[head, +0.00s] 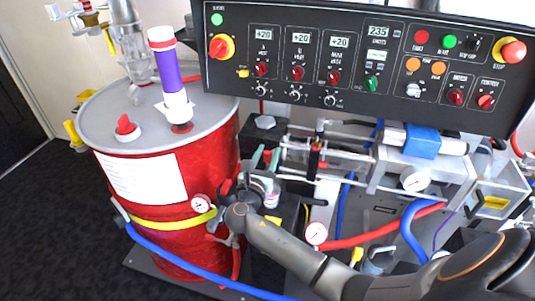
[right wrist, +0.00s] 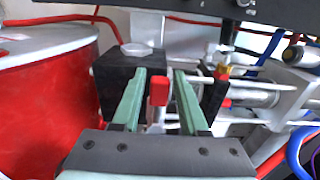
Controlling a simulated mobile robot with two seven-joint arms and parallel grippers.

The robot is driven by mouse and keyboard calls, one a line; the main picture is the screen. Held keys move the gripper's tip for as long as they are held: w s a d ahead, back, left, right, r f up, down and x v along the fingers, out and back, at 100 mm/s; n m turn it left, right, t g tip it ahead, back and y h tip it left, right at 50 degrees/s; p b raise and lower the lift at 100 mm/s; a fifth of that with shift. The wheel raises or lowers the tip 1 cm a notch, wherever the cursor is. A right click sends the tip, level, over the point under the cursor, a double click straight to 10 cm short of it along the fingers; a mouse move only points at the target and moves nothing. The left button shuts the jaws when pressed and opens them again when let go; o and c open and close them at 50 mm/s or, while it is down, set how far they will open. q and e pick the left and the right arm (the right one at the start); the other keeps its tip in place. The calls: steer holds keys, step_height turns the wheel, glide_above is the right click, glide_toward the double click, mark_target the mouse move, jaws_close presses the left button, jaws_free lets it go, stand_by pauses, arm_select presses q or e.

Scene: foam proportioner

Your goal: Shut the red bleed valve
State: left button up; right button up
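A small red upright handle (right wrist: 158,90), which looks like the red bleed valve, shows in the right wrist view in front of a black block (right wrist: 115,85). My right gripper (right wrist: 158,84) is open, its two green fingers on either side of the handle with a visible gap on each side. The valve's lower body is hidden behind the gripper's palm. My left gripper is not in view.
The red drum (head: 200,245) stands close on the left. The black control panel (head: 350,105) overhangs the work area. A cylinder with metal rods (head: 300,155) lies just right of the gripper. Gauges (head: 316,233) and red and blue hoses (head: 375,238) crowd the front.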

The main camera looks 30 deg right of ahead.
jaws_close()
stand_by(1.1)
